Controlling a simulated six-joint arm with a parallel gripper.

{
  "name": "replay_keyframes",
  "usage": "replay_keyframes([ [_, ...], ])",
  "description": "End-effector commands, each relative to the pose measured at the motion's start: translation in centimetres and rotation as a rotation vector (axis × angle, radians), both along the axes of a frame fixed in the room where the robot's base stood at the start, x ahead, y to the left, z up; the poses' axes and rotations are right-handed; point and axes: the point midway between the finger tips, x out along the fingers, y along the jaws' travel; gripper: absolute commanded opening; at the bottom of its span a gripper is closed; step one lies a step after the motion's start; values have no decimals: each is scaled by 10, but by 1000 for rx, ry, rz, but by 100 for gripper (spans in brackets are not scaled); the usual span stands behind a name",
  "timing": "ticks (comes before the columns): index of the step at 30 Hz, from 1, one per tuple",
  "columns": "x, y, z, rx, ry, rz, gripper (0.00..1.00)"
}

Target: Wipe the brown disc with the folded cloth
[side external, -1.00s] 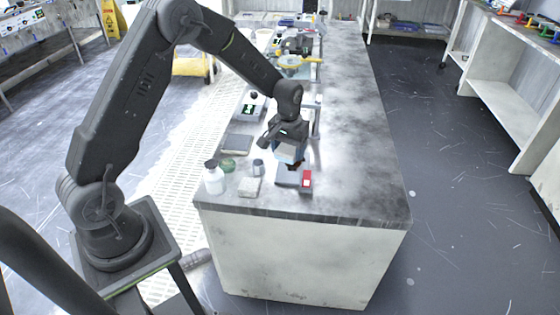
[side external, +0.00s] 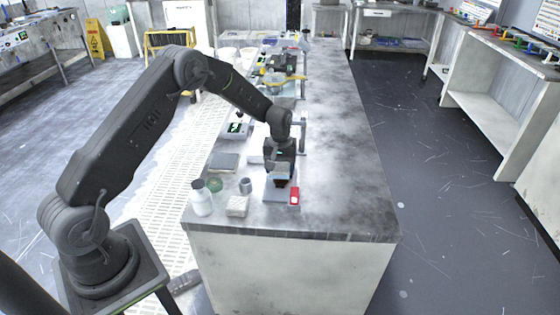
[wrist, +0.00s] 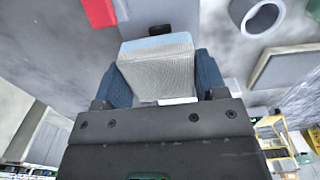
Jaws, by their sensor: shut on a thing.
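My gripper (wrist: 160,78) is shut on the folded cloth (wrist: 156,68), a pale grey-white pad with a light blue far edge, held between two dark blue fingers. In the side view my gripper (side external: 281,178) points down, low over a grey plate-like base (side external: 270,194) near the bench's front end. A dark patch shows just under the gripper there, but I cannot tell whether it is the brown disc or whether the cloth touches it. No brown disc can be made out clearly in either view; the gripper and cloth may hide it.
A red block (side external: 294,196) sits right of the base. To the left are a white bottle (side external: 201,199), a green round item (side external: 214,185), a small grey cup (side external: 245,185), a pale block (side external: 237,206) and a flat grey slab (side external: 224,162). The right of the bench (side external: 345,170) is clear.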

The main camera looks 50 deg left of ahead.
Motion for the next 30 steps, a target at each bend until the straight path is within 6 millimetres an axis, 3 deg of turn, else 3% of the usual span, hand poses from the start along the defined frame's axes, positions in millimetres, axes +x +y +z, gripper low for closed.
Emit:
replay_keyframes([
  [10, -1, 0, -38, -1, 4, -1, 46],
  [30, 43, 44, -38, 0, 0, 0, 43],
])
